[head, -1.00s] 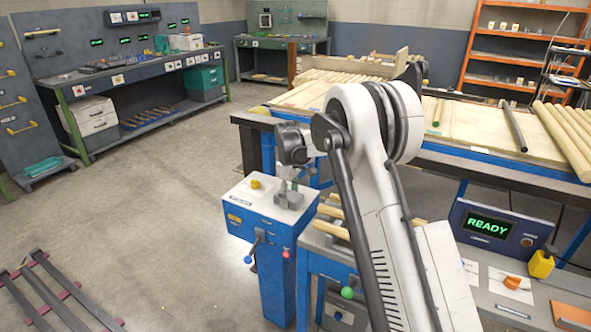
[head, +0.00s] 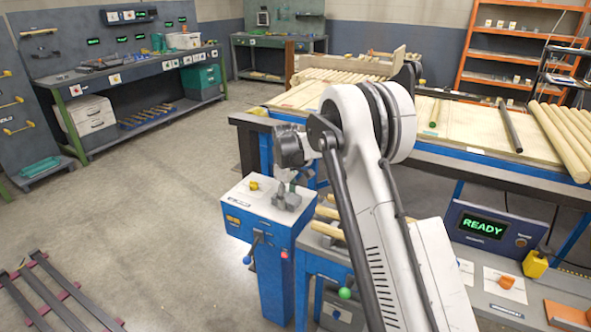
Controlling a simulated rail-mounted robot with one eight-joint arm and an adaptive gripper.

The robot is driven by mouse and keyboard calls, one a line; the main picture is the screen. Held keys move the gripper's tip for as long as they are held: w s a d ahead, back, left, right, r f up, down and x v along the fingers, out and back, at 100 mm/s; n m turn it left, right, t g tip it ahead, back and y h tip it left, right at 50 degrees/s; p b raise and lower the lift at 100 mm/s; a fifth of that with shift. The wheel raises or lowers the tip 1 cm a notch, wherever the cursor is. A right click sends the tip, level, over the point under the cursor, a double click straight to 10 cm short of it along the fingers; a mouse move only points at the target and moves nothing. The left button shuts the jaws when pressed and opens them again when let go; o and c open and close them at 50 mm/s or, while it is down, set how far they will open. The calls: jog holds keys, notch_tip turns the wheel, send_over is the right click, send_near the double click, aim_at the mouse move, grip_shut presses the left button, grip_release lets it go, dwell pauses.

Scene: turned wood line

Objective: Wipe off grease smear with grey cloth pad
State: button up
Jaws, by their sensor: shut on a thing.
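My gripper (head: 287,184) points down over the white top of the blue cabinet (head: 238,207), partly hidden behind my own wrist. It is shut on a small grey thing, which looks to be the grey cloth pad (head: 287,201), at the right part of that top. The pad is small in the view, and I cannot tell whether it touches the surface. I cannot make out the grease smear.
An orange knob (head: 254,186) stands on the cabinet top, left of my gripper. Levers with blue (head: 247,260) and green (head: 345,293) balls stick out in front. A conveyor table (head: 465,135) with wooden rods lies behind. Open floor is on the left.

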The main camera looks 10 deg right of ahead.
aim_at(282, 212)
jog(key=shift+w+d+p, duration=0.7)
jog(key=shift+w+d, duration=1.15)
jog(key=shift+w, duration=0.2)
jog(key=shift+s+r+p, duration=0.1)
jog(key=shift+r+p, duration=0.05)
jog(key=shift+p, duration=0.15)
jog(key=shift+s+a+f+b, duration=0.2)
jog(key=shift+s+a+b, duration=0.3)
jog(key=shift+s, duration=0.3)
jog(key=shift+s+a+b, duration=0.85)
jog(key=shift+s+a, duration=1.65)
jog(key=shift+s, duration=0.25)
jog(key=shift+s+a+f+b, duration=0.15)
jog(key=shift+b, duration=0.2)
jog(key=shift+w+d+r, duration=0.2)
jog(key=shift+w+d, duration=0.6)
jog(key=shift+w, duration=0.1)
jog(key=shift+w+d, duration=2.5)
jog(key=shift+w, duration=0.3)
notch_tip(282, 212, up, 4)
jog(key=shift+s+a+f+p, duration=0.1)
jog(key=shift+s+f+p, duration=0.1)
jog(key=shift+p, duration=0.1)
jog(key=shift+w+r, duration=0.15)
jog(key=shift+r, duration=0.1)
jog(key=shift+r+p, duration=0.9)
jog(key=shift+r, duration=1.2)
